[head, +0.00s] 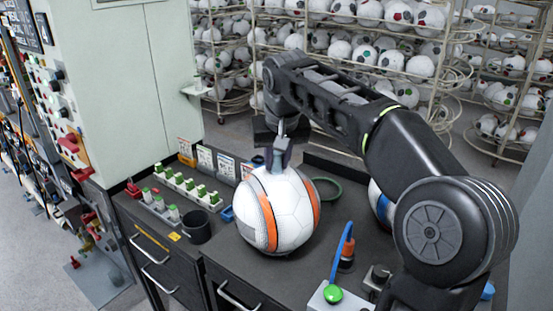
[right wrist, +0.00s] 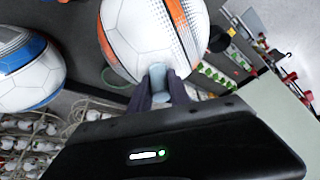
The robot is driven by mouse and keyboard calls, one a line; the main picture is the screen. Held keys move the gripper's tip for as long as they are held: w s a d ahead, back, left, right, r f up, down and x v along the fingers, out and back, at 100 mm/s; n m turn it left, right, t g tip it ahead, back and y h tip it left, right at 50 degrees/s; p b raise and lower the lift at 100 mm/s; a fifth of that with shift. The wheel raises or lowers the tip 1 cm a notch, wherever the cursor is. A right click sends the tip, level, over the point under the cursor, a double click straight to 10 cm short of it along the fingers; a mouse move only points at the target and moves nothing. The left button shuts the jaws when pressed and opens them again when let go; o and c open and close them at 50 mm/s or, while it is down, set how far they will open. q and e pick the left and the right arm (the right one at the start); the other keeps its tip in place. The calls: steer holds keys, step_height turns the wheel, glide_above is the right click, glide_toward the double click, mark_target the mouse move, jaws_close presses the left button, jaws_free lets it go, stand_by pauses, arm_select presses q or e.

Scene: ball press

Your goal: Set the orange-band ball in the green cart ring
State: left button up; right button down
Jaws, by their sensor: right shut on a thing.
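The orange-band ball (head: 291,218) is white with orange stripes. It is low over the dark worktop in the head view, and I cannot tell whether it touches the surface. My right gripper (head: 277,160) is above it, fingers pointing down, shut on a pale grey-blue stem at the ball's top. The right wrist view shows the fingers around this stem (right wrist: 158,74) and the ball (right wrist: 139,38) against it. A green ring (head: 330,187) lies on the worktop just behind and right of the ball, which partly hides it. My left gripper is not in view.
A blue-band ball (head: 376,201) sits to the right, partly behind my right arm; it also shows in the right wrist view (right wrist: 28,75). A black cup (head: 196,226) and green-topped parts (head: 187,186) stand left. A green button box (head: 333,296) is in front. Racks of balls fill the back.

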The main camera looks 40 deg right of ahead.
steer(key=c, duration=1.2)
jaws_free()
steer(key=shift+f, duration=0.1)
steer(key=shift+c, duration=0.2)
